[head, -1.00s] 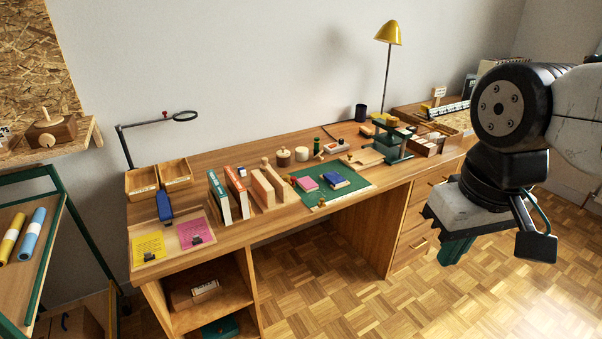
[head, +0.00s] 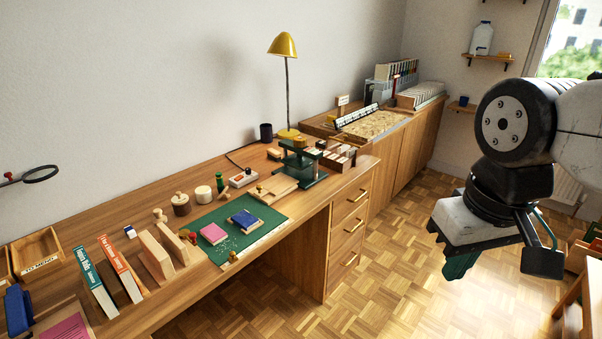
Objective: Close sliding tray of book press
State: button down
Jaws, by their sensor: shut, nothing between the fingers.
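The book press (head: 300,160) is a dark green frame standing toward the right end of the wooden desk. Its wooden sliding tray (head: 271,189) sticks out from the left side of the press, with a small knob on it. My gripper (head: 460,262) hangs over the parquet floor at the right, well apart from the press and tray. Its green fingers point down, and they are shut with nothing between them.
A green mat (head: 262,217) with a pink book (head: 213,233) and a blue book (head: 245,219) lies left of the tray. A yellow lamp (head: 284,46) stands behind the press. A box of blocks (head: 340,155) sits right of it. Floor before the desk is clear.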

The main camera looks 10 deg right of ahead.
aim_at(276, 184)
jog(key=z, duration=0.3)
jog(key=i, duration=0.8)
jog(key=u, duration=0.55)
jog(key=i, duration=0.55)
jog(key=u, duration=0.4)
